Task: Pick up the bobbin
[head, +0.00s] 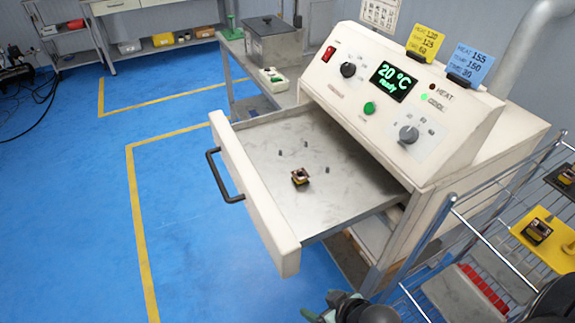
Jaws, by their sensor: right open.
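A small dark and brass-coloured bobbin (300,176) sits on the metal floor of the pulled-out drawer (258,215), among three short pegs. A similar small dark and brass piece (537,231) sits on a yellow plate on the rack at right. My right gripper (318,315) shows only partly at the bottom edge, below and in front of the drawer. It is open and well apart from the bobbin. My left gripper is not in view.
The cream heating unit (340,78) reads "20 °C ready" above the drawer. The drawer's front panel has a black handle (222,175). A wire rack (470,235) with a red-and-grey item stands close at right. Blue floor at left is clear.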

